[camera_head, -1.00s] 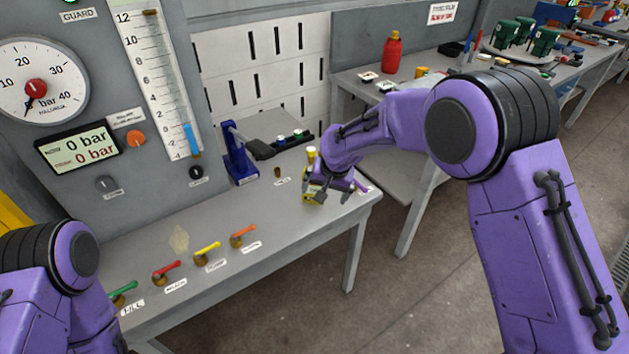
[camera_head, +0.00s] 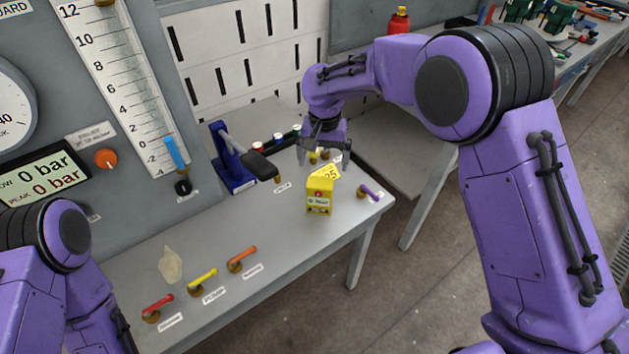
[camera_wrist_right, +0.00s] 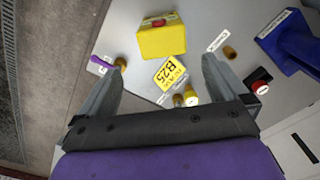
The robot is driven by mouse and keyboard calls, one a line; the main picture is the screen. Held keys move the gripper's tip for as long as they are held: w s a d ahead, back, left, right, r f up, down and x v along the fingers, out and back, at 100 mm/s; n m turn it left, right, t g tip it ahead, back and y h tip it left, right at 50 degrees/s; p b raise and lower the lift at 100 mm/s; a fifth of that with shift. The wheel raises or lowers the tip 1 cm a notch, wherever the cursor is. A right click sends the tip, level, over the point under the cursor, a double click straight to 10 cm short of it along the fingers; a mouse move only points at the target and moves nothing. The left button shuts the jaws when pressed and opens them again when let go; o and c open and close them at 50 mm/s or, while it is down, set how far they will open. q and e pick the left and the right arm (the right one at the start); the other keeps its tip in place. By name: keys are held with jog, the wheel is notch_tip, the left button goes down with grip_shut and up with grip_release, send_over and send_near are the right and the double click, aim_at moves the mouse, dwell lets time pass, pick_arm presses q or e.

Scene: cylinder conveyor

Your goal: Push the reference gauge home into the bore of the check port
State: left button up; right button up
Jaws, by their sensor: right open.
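My right gripper (camera_head: 324,157) is open and empty, pointing down over the right end of the bench. In the right wrist view its two fingers (camera_wrist_right: 165,63) are wide apart. Between them shows a small yellow-topped cylinder (camera_wrist_right: 190,95), which may be the reference gauge, beside a brass stub (camera_wrist_right: 178,101). Which stub is the check port I cannot tell. Another brass stub (camera_head: 278,178) stands by the blue stand and shows in the wrist view (camera_wrist_right: 230,52). A yellow box (camera_head: 319,196) stands in front of the gripper, with a yellow B25 plate (camera_wrist_right: 172,73) beside it. My left gripper is not visible.
A blue stand (camera_head: 231,160) with a dark lever is left of the gripper. A purple-handled valve (camera_head: 369,190) sits near the bench's right edge. Red, yellow and orange levers (camera_head: 241,258) line the front. The bench (camera_head: 290,240) is clear between the levers and the box.

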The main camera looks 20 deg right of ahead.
aim_at(320, 182)
jog(key=f, duration=0.4)
jog(key=shift+s+a+f+p, duration=0.1)
jog(key=shift+s+f+p, duration=0.3)
jog(key=f, duration=0.1)
jog(key=f+p, duration=0.1)
jog(key=f, duration=0.2)
jog(key=shift+w+a+f+p, duration=0.1)
jog(key=shift+a+f+p, duration=0.05)
jog(key=shift+a+p, duration=0.2)
jog(key=shift+f, duration=0.5)
jog(key=c, duration=1.2)
